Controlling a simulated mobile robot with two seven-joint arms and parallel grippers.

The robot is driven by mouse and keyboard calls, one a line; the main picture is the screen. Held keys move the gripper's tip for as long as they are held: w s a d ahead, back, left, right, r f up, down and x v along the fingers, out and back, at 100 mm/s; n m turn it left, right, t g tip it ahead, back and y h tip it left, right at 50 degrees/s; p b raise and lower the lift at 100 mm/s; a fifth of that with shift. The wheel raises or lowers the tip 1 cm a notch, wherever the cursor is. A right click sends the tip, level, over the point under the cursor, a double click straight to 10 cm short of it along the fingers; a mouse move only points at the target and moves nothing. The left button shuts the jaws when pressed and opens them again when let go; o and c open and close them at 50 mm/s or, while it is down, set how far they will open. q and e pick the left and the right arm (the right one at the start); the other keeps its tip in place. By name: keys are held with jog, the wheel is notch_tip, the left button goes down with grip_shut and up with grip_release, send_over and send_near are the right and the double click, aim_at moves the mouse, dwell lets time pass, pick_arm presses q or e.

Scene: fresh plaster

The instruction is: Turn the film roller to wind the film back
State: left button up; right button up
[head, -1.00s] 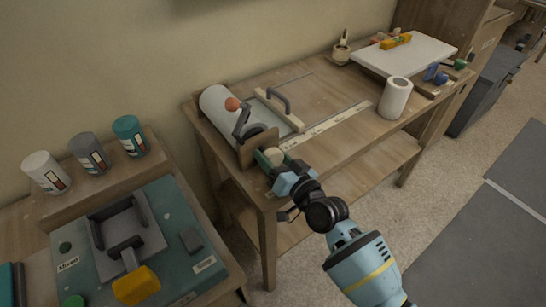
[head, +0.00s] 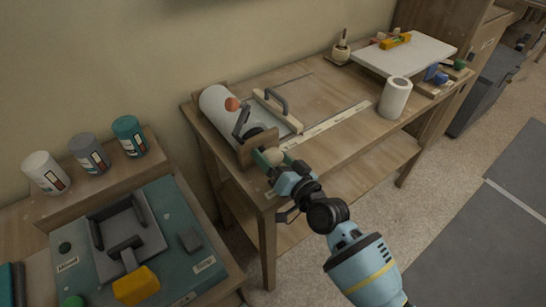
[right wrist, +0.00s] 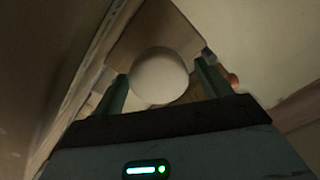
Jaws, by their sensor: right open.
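A pale round knob (head: 274,155) stands out in front of the near end plate. My right gripper (head: 268,158) is open at this knob. In the right wrist view the knob (right wrist: 160,76) lies between the two green fingers of the right gripper (right wrist: 160,72), with small gaps beside it. My left gripper is not in view.
A wooden block with a dark handle (head: 278,109) lies right of the roller, beside a long pale strip (head: 328,125). A white roll (head: 395,97) and a white board (head: 405,53) stand farther right. A teal-topped table (head: 185,225) is at lower left.

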jog(key=v, duration=0.7)
jog(key=shift+s, duration=0.2)
jog(key=shift+d, duration=0.15)
